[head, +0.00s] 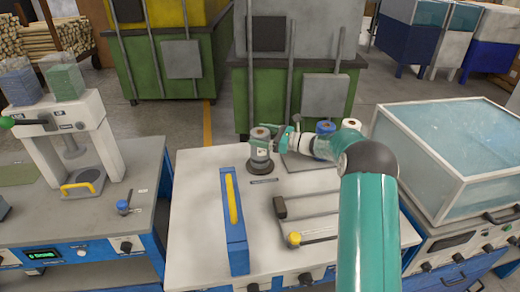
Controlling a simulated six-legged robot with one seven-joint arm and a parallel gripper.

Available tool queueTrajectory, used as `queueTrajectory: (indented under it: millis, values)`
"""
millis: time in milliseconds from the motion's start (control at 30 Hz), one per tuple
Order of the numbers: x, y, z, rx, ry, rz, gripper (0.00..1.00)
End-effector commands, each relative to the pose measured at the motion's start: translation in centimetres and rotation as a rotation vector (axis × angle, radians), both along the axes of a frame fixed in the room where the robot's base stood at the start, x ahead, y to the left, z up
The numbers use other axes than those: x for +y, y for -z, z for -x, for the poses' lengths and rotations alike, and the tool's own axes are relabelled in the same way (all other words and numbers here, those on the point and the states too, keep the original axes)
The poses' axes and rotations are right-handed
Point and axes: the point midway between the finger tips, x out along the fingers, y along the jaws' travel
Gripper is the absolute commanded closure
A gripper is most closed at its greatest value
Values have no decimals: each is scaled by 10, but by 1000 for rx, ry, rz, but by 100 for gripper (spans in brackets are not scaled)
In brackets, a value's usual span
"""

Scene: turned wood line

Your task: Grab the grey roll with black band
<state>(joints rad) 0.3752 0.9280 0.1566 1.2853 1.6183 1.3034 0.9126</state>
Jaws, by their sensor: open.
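A grey roll with a dark band (260,152) stands upright at the back of the white worktop, on or just above a wider dark grey round base (261,167). Its top shows a brownish core. My gripper (272,140) is open at the right side of the roll, at the height of its upper part. The fingers are small in the picture, and I cannot tell whether they touch the roll or reach around it.
A blue roll (326,127) and a white roll (351,123) stand right of my gripper, partly behind my arm. A blue block with a yellow bar (235,220) and a dark-handled tool (281,207) lie in front. A glass-topped cabinet (450,150) stands right.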

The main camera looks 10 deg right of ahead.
Motion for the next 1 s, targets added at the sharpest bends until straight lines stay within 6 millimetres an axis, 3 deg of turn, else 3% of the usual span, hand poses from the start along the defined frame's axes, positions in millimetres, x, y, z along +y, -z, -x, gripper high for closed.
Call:
queueTrajectory:
  millis: [333,667,1000]
  values:
    - [8,0,-6,0,1,1,14]
    - [8,0,-6,0,1,1,79]
    - [8,-5,-6,-3,1,1,79]
